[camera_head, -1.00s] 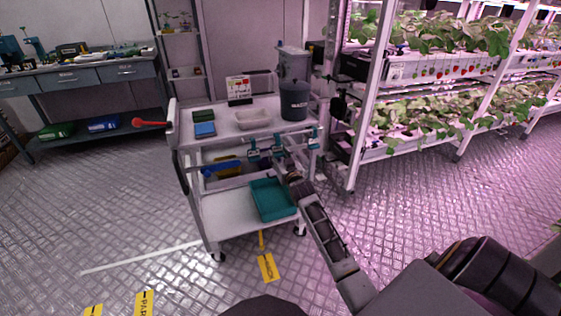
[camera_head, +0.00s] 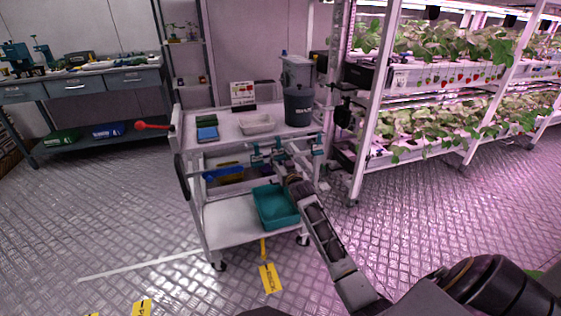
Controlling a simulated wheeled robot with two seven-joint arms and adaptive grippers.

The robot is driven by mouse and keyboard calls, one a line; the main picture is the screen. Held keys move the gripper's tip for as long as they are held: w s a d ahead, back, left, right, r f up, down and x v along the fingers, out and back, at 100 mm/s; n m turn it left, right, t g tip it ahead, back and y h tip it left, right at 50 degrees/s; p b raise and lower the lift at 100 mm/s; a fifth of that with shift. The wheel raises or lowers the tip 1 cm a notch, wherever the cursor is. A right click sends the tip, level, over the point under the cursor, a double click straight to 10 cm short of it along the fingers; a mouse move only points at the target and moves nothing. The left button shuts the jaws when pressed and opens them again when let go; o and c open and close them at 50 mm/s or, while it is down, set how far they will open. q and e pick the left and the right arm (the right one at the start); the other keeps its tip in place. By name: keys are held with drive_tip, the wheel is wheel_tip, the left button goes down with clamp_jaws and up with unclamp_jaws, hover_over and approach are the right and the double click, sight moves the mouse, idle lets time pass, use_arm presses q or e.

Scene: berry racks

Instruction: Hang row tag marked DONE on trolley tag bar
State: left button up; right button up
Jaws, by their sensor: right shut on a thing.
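The trolley (camera_head: 228,211) stands in the middle of the view. Small blue-teal fittings (camera_head: 256,156) sit along the bar below the front edge of its top shelf. My right arm reaches up from the lower right, and my right gripper (camera_head: 283,171) is at this bar, above the teal tray. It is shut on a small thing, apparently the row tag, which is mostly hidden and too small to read. I cannot tell whether the tag touches the bar. My left gripper is not in view.
The teal tray (camera_head: 275,207) lies on the trolley's lower shelf. A dark bucket (camera_head: 298,107), a pale tray (camera_head: 257,125) and a blue item (camera_head: 207,134) stand on top. The plant rack (camera_head: 376,130) is close on the right. Open floor lies left, before the workbench (camera_head: 72,89).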

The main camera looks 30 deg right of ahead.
drive_tip(key=shift+f, duration=0.35)
drive_tip(key=o, duration=1)
drive_tip(key=shift+o, duration=0.2)
drive_tip(key=shift+s, duration=0.2)
drive_tip(key=v, duration=1.1)
drive_tip(key=shift+s, duration=0.3)
idle(0.4)
